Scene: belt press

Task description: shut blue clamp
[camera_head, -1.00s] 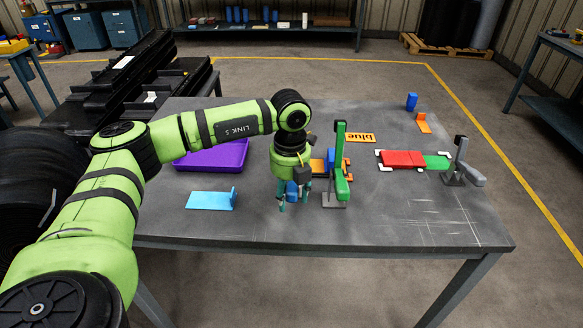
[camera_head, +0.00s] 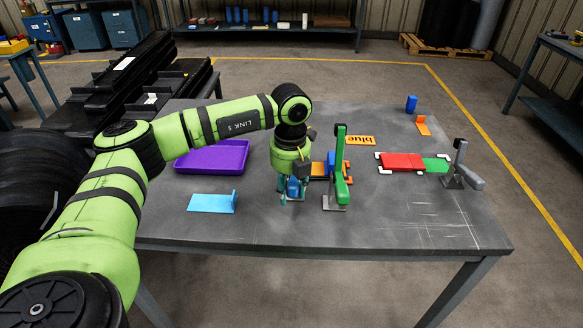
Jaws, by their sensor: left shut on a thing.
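My left gripper (camera_head: 292,194) points down over the table and is shut on a small blue block (camera_head: 293,186), partly hidden by the fingers. It is just left of a green clamp (camera_head: 341,168) with an upright arm and a grey base plate (camera_head: 334,204). Behind them is an orange fixture (camera_head: 318,169) with a blue piece (camera_head: 331,160) on it, partly hidden by the gripper and clamp. An orange label reading "blue" (camera_head: 361,140) lies behind the clamp. My right gripper is not in view.
A purple tray (camera_head: 212,158) and a light blue bracket (camera_head: 212,203) lie to the left. Red (camera_head: 402,160) and green (camera_head: 436,165) pieces and a grey clamp (camera_head: 457,170) are at the right. An orange bracket (camera_head: 423,127) and a blue block (camera_head: 411,103) stand farther back. The table's front right is clear.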

